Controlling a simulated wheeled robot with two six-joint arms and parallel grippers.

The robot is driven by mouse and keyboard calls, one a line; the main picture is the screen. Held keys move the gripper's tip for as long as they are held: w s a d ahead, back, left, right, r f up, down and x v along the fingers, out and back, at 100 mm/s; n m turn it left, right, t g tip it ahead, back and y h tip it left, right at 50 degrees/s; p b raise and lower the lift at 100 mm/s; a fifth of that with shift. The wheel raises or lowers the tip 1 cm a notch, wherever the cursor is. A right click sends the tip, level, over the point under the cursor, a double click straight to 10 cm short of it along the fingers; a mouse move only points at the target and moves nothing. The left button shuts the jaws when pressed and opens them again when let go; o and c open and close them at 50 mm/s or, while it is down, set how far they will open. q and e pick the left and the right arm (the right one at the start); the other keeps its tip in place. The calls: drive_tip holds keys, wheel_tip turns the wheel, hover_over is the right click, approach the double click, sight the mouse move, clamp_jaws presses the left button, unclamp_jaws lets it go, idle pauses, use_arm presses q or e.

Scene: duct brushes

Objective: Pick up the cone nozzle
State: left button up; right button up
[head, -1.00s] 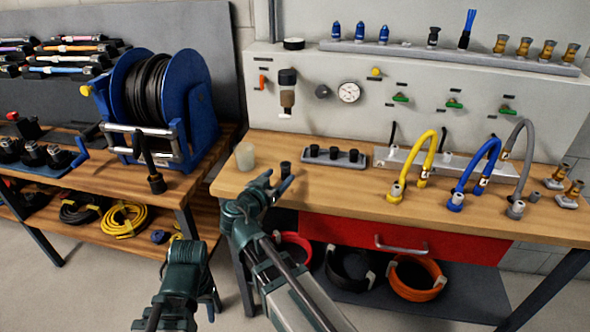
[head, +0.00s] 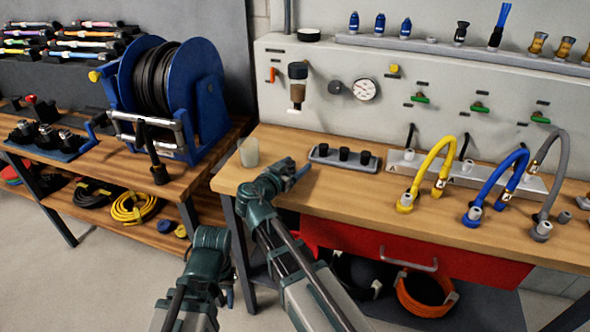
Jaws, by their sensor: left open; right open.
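I cannot tell for certain which piece is the cone nozzle. A black nozzle (head: 460,33) stands upright on the ledge at the top, between several blue-tipped nozzles (head: 380,25) and a blue brush (head: 498,26). A small dark piece that stood on the bench is now hidden behind my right gripper. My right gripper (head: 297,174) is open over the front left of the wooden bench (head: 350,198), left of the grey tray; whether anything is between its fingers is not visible. My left gripper (head: 226,294) is open, low in front of the bench, apart from everything.
A translucent cup (head: 248,153) stands behind and left of my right gripper. A grey tray (head: 324,157) with three black pieces lies to its right. Yellow (head: 428,168), blue (head: 488,187) and grey (head: 549,195) hoses arch farther right. A blue hose reel (head: 195,95) stands left.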

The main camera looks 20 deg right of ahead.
drive_tip(key=shift+a, duration=0.1)
drive_tip(key=shift+c, duration=0.7)
clamp_jaws()
wheel_tip(320, 180, up, 10)
drive_tip(key=p, duration=1)
wheel_tip(320, 180, up, 7)
drive_tip(key=p, duration=0.7)
